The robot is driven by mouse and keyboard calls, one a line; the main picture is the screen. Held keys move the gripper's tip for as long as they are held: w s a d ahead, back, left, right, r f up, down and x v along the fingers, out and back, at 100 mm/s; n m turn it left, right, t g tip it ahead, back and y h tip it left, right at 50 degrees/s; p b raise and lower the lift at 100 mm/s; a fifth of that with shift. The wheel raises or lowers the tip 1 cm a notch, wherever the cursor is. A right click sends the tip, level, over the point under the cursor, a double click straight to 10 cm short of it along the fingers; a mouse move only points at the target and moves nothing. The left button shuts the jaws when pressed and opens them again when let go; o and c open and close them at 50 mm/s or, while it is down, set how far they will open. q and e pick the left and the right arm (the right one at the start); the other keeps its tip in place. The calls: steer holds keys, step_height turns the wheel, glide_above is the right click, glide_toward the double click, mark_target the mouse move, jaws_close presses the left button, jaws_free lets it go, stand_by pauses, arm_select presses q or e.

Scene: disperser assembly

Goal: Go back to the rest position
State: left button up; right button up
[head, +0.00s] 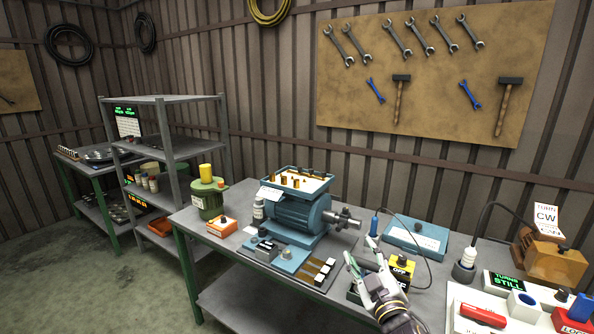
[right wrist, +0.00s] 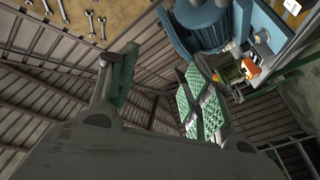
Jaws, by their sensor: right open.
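My right gripper (head: 360,251) is in the head view, over the front right part of the workbench. Its fingers point up and are apart, with nothing seen between them. It stands to the right of the blue motor (head: 297,214) and in front of the blue box (head: 415,236). In the right wrist view, the gripper's two green-padded fingers (right wrist: 160,65) are spread with a gap between them. The motor (right wrist: 196,28) shows beyond the fingers there. My left gripper is in neither view.
The workbench (head: 190,222) holds a green canister (head: 208,199), an orange box (head: 222,226) and a yellow-black box (head: 401,270) close by the right gripper. A white tray (head: 457,296) with a red part is at the right. A grey shelf (head: 178,150) stands at the left.

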steer(key=s+d+f+m+g+h, duration=0.2)
steer(key=s+d+f+m+g, duration=0.15)
steer(key=s+f, duration=0.4)
steer(key=s+d+f+m+g+h, duration=0.15)
steer(key=s+f+g, duration=0.3)
steer(key=f, duration=0.65)
steer(key=s+f+m+g+y, duration=0.1)
steer(key=s+f+g, duration=0.3)
steer(key=s, duration=0.3)
steer(key=s+f+m+g, duration=0.1)
steer(key=s+f+g, duration=0.25)
steer(key=s, duration=0.35)
step_height(320, 180, down, 34)
steer(key=s+d+r, duration=0.1)
steer(key=s+d, duration=0.1)
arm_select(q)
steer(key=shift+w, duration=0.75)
arm_select(e)
steer(key=s+d+f+g, duration=0.1)
steer(key=s+d+f, duration=0.2)
steer(key=s+f, duration=0.7)
steer(key=s+d+f+g, duration=0.1)
steer(key=s+d+f, duration=0.2)
steer(key=s+f, duration=0.7)
steer(key=shift+s+d+f+n, duration=0.2)
steer(key=shift+s+n, duration=0.2)
steer(key=shift+s, duration=0.2)
